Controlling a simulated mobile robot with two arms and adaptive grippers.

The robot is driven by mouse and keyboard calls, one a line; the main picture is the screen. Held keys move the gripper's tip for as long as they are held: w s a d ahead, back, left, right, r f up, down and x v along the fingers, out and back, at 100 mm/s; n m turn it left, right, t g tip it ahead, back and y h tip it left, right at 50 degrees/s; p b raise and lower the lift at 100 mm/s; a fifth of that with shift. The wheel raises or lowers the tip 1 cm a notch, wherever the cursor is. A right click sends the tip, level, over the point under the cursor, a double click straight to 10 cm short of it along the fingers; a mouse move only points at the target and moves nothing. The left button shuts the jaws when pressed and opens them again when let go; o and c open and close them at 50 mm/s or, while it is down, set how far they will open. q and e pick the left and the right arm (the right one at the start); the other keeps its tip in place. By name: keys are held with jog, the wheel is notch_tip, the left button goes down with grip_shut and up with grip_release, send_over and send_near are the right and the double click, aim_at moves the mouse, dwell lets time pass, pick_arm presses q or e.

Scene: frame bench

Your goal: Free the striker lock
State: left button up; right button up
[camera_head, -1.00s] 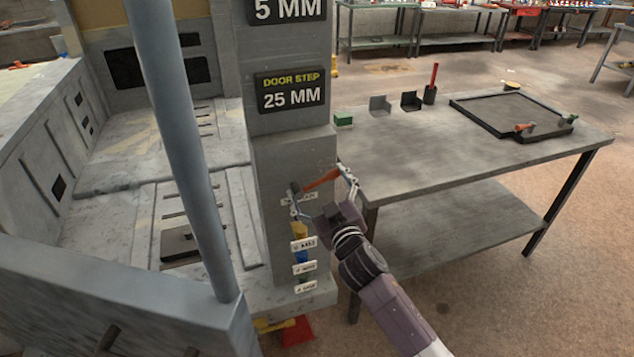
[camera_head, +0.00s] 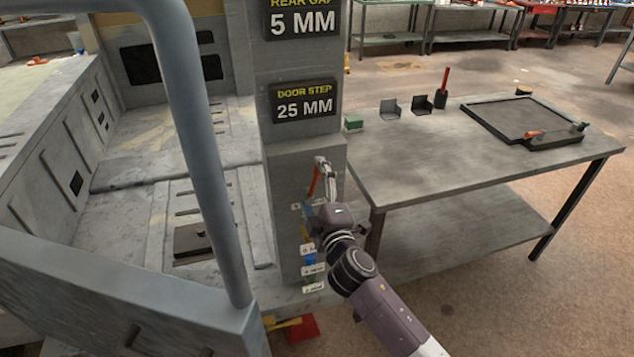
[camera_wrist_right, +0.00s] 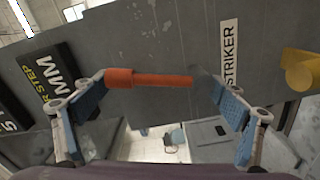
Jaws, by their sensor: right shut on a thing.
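The striker lock's orange-red lever (camera_head: 314,181) is on the grey pillar (camera_head: 285,165), standing nearly upright in the head view. In the right wrist view the orange lever (camera_wrist_right: 150,79) spans between the fingers, with a grey end at the right. A white label reading STRIKER (camera_wrist_right: 230,55) is on the pillar beside it. My right gripper (camera_head: 315,189) is shut on the lever, its fingers at the lever's two ends; it also shows in the right wrist view (camera_wrist_right: 160,88). The gripper hides part of the lock in the head view. My left gripper is out of view.
Below the lock are a yellow knob (camera_wrist_right: 300,70) and small blue (camera_head: 309,258) and green parts with white labels. A blue-grey post (camera_head: 200,150) stands left. The workbench (camera_head: 430,160) at right holds a green block (camera_head: 353,124), black brackets and a tray (camera_head: 470,118).

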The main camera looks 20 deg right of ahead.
jog(key=shift+w+a+r+n+p, duration=0.15)
jog(key=shift+a+r+n, duration=0.15)
jog(key=shift+n, duration=0.45)
jog(key=shift+a+r+n+p, duration=0.2)
jog(key=shift+r+n, duration=0.15)
jog(key=shift+n, duration=0.4)
jog(key=o, duration=1.3)
jog(key=shift+o, duration=1)
jog(key=shift+w+a+f, duration=0.1)
jog(key=shift+f, duration=0.05)
jog(key=shift+s+f, duration=0.15)
jog(key=shift+s, duration=0.35)
jog(key=s, duration=1.1)
jog(key=shift+d, duration=0.2)
